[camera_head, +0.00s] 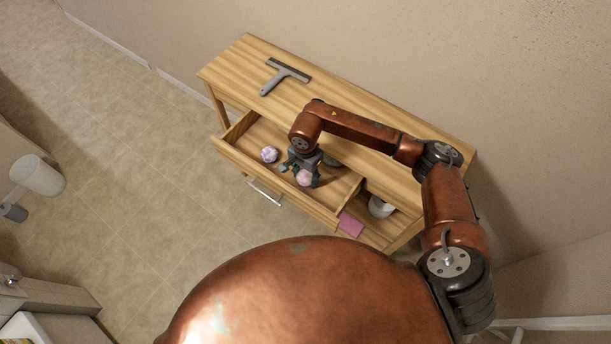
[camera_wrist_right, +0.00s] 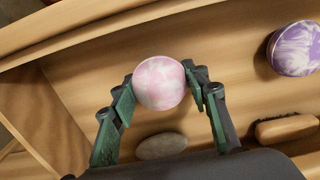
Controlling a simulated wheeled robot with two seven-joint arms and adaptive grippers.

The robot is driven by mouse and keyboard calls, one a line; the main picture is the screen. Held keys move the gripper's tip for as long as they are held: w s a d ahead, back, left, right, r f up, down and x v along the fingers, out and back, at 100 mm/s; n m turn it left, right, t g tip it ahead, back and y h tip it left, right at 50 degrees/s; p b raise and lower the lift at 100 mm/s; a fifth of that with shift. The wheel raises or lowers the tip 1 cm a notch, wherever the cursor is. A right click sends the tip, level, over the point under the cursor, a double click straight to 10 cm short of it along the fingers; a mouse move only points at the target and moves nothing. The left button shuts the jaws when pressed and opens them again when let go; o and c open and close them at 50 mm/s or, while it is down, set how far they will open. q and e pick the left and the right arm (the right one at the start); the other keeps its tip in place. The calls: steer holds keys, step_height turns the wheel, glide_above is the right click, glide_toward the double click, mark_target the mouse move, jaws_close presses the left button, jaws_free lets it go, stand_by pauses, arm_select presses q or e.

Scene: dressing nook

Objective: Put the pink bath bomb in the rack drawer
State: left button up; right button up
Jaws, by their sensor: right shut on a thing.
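The pink bath bomb (camera_head: 304,178) is a mottled pink and white ball. My right gripper (camera_head: 303,170) is shut on it, over the open drawer (camera_head: 230,151) of the wooden rack (camera_head: 235,68). In the right wrist view the pink bath bomb (camera_wrist_right: 159,83) sits between the two fingertips of my right gripper (camera_wrist_right: 160,88), with the drawer floor (camera_wrist_right: 70,85) behind it. I cannot tell whether the ball touches the floor. My left gripper is not in view.
A purple and white ball (camera_head: 269,154) lies in the drawer; it also shows in the right wrist view (camera_wrist_right: 294,48). A grey stone-like oval (camera_wrist_right: 162,146) and a brush-like wooden item (camera_wrist_right: 286,127) lie there too. A squeegee (camera_head: 284,75) lies on the rack top. A pink piece (camera_head: 351,224) is at the right compartment.

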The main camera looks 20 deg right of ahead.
mark_target(306, 174)
steer(key=shift+f, duration=0.15)
steer(key=o, duration=1.2)
steer(key=shift+o, duration=0.2)
step_height(306, 174, up, 12)
steer(key=shift+r, duration=0.15)
